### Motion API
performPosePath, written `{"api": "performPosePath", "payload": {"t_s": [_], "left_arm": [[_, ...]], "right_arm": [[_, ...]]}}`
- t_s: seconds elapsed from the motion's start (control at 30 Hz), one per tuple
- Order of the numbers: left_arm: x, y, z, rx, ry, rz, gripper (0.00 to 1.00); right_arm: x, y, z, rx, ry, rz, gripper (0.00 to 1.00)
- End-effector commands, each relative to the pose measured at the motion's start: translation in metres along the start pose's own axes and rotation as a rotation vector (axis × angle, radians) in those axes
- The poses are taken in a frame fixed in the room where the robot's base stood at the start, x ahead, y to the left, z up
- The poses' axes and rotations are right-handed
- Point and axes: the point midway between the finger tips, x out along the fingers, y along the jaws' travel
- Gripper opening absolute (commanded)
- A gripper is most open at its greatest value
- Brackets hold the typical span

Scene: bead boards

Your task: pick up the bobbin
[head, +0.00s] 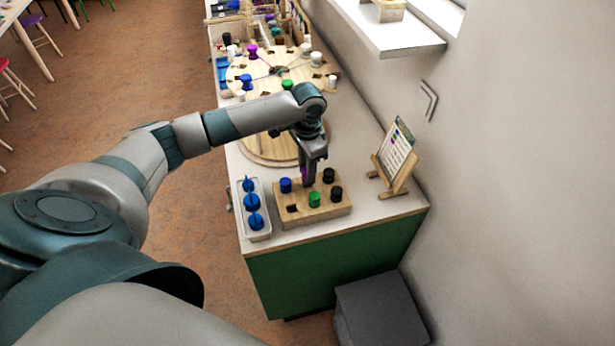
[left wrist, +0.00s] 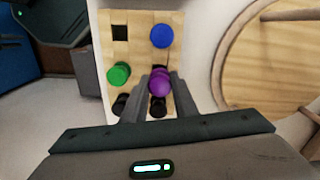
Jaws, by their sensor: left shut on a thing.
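My left gripper (head: 309,180) points down over the wooden block (head: 300,214) near the table's front end. It is shut on a purple bobbin (left wrist: 159,84), seen between the fingers in the left wrist view. In the head view the fingers mostly hide this bobbin, and I cannot tell whether it still sits in its hole. The block also holds a blue bobbin (head: 285,185), a green bobbin (head: 314,199) and black bobbins (head: 336,194). One square hole (left wrist: 120,33) is empty. My right gripper is not in view.
A white tray (head: 267,233) with blue bobbins stands left of the block. A card on a wooden stand (head: 397,155) is to the right, by the wall. A round wooden board (head: 243,70) with coloured bobbins lies farther back. A dark grey box (head: 383,308) stands on the floor.

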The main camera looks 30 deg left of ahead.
Motion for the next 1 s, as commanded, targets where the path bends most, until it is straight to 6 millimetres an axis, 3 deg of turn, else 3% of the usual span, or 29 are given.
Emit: {"api": "performPosePath", "payload": {"t_s": [0.4, 0.6, 1.0], "left_arm": [[-0.062, 0.0, -0.001, -0.001, 0.003, 0.0, 0.03], [-0.072, 0.0, -0.001, 0.0, 0.0, 0.001, 0.03], [-0.072, 0.0, -0.001, -0.001, 0.001, 0.001, 0.03]], "right_arm": [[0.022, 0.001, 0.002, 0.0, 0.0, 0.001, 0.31], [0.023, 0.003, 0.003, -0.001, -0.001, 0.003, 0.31], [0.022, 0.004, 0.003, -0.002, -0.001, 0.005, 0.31]]}}
